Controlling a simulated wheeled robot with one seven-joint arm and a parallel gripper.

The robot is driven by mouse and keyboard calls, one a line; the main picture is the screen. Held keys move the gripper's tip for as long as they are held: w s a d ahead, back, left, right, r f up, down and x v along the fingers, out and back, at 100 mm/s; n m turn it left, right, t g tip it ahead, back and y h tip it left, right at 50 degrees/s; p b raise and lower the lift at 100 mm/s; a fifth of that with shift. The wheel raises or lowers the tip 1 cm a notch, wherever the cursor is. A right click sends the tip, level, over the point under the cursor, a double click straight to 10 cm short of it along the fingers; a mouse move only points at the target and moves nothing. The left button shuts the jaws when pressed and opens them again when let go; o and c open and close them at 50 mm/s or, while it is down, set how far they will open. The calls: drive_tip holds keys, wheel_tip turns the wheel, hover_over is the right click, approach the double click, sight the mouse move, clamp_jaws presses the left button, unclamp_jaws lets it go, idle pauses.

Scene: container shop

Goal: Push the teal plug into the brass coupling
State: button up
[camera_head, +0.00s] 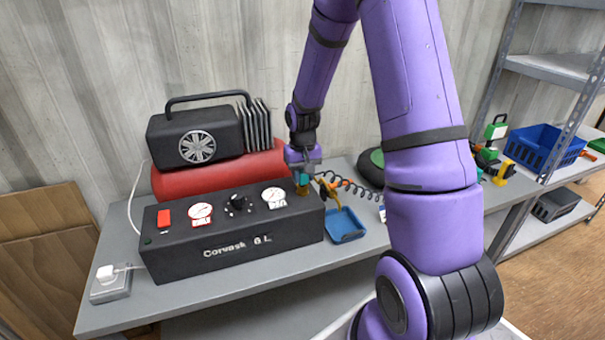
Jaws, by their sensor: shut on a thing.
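My gripper (303,164) is at the right end of the black control box, pointing down and shut on the teal plug (303,179). Only a small part of the plug shows below the fingers. The brass coupling (303,190) is a small gold spot on the box's top right corner, directly under the plug. The plug is at or just above the coupling; at this size I cannot tell whether it is inside it.
The black box (230,240) with gauges stands on a grey bench (120,305), before a red compressor tank (172,184). A blue tray (344,226), a yellow tool (328,195) and a coiled black hose (362,188) lie to the right. Shelves (550,66) stand at far right.

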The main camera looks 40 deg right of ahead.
drive_tip(key=shift+f, duration=0.25)
drive_tip(key=o, duration=0.9)
drive_tip(key=shift+o, duration=0.2)
wheel_tip(320, 180, up, 11)
drive_tip(key=shift+f, duration=0.1)
